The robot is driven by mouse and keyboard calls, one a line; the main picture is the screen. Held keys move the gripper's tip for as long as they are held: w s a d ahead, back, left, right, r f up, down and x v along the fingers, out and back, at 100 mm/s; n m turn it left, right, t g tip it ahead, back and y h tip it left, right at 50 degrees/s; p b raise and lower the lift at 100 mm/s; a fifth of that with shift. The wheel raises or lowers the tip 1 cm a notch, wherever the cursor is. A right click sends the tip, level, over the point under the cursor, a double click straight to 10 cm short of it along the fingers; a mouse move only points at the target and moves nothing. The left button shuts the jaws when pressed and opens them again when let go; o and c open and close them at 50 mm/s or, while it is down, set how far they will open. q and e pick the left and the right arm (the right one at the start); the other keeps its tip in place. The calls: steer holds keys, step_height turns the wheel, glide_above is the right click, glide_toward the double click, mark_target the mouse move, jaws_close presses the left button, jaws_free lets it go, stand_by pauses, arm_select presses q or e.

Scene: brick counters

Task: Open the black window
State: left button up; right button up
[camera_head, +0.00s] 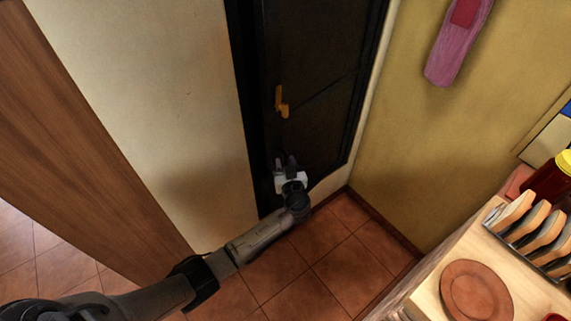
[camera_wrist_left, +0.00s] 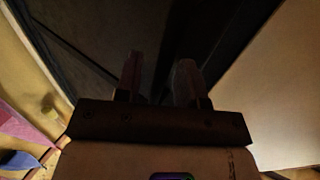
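The black window (camera_head: 318,60) is a tall dark panel in a black frame, set in the wall at the upper middle of the head view. It looks closed. Its orange-yellow handle (camera_head: 281,102) sits on the left side of the panel. My left gripper (camera_head: 286,161) is in front of the window, below the handle in the picture and apart from it. In the left wrist view the two fingers (camera_wrist_left: 158,75) stand apart with nothing between them, and the dark window (camera_wrist_left: 85,45) lies beyond. The handle is not visible there. My right gripper is not in view.
A wooden counter (camera_head: 424,299) at the lower right holds a brown plate (camera_head: 476,291), a rack of slices (camera_head: 530,222) and a yellow-lidded jar (camera_head: 548,180). A pink mitt (camera_head: 458,42) hangs on the right wall. The tiled floor (camera_head: 330,262) below the window is clear.

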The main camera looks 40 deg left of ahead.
arm_select(q)
steer(key=shift+c, duration=0.2)
steer(key=c, duration=0.6)
jaws_close()
